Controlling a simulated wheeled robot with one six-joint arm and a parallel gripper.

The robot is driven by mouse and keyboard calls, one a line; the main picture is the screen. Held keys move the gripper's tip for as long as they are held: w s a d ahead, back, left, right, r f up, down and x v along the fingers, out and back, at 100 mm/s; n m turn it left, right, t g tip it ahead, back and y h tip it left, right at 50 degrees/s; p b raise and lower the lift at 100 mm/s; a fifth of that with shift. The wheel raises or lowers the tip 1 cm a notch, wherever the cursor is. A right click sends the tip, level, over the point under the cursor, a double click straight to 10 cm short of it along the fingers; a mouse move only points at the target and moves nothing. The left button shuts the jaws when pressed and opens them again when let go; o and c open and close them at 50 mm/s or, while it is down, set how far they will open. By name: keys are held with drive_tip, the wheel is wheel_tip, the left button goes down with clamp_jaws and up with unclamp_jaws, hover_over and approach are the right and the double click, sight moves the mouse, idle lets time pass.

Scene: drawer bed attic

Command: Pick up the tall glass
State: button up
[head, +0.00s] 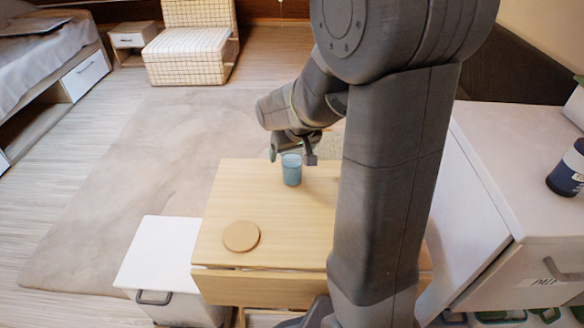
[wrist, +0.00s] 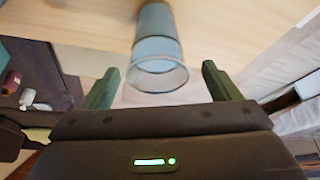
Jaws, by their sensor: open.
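The tall glass (head: 292,170) is a bluish, see-through tumbler standing upright on the light wooden table (head: 270,205), near its far edge. In the wrist view the glass (wrist: 158,48) lies ahead, between the lines of the two green fingers, with its round rim nearest me. My gripper (wrist: 158,85) is open, one finger on each side of the rim. In the head view my gripper (head: 294,150) is close beside and above the top of the glass. I cannot tell whether a finger touches it.
A round tan disc (head: 241,236) lies on the table's near left part. A white cabinet with a grey handle (head: 155,255) stands at the left. A white drawer unit (head: 500,200) at the right carries a dark bottle (head: 570,170). The table between disc and glass is clear.

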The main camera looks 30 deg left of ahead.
drive_tip(key=x, duration=0.2)
drive_tip(key=b+x, duration=0.1)
drive_tip(key=x, duration=0.1)
drive_tip(key=shift+d+f, duration=0.2)
drive_tip(key=shift+c, duration=0.4)
drive_tip(key=c, duration=1.1)
drive_tip(key=shift+r, duration=0.2)
